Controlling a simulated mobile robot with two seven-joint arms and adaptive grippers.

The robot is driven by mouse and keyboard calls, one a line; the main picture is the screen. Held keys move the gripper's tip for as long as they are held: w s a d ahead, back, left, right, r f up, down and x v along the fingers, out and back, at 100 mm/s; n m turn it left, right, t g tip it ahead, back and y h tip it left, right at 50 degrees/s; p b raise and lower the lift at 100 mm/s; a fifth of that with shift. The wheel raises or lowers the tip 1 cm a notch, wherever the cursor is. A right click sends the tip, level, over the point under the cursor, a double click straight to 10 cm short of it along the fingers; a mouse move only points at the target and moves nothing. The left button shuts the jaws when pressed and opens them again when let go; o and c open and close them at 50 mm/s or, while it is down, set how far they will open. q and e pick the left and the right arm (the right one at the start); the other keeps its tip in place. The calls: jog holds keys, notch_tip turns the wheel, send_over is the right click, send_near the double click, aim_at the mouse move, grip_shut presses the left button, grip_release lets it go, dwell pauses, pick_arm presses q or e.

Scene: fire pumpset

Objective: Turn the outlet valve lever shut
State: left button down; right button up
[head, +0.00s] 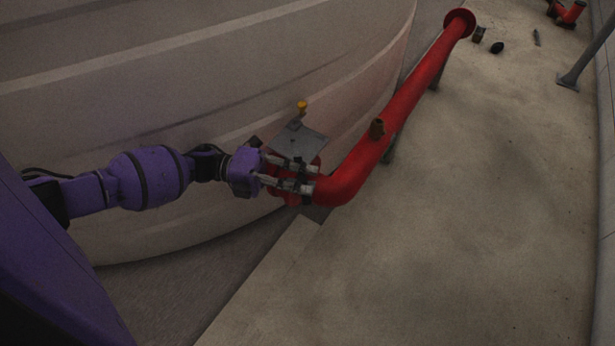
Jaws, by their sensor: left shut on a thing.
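The red outlet pipe (362,160) leaves the foot of the big pale tank and bends away toward the back. At its tank end is the valve, red and partly hidden by my gripper. My left gripper (305,180) reaches in from the left and is shut on part of the valve at the pipe bend, seemingly the lever. The gripped part is mostly hidden between the fingers. My right gripper is not in view.
The pale ribbed tank (210,75) fills the left and back, close behind my left arm. Small dark items (497,47) lie at the far right. The concrete floor (460,210) right of the pipe is clear.

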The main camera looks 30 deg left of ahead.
pick_arm(q)
jog(key=c, duration=1.9)
grip_release()
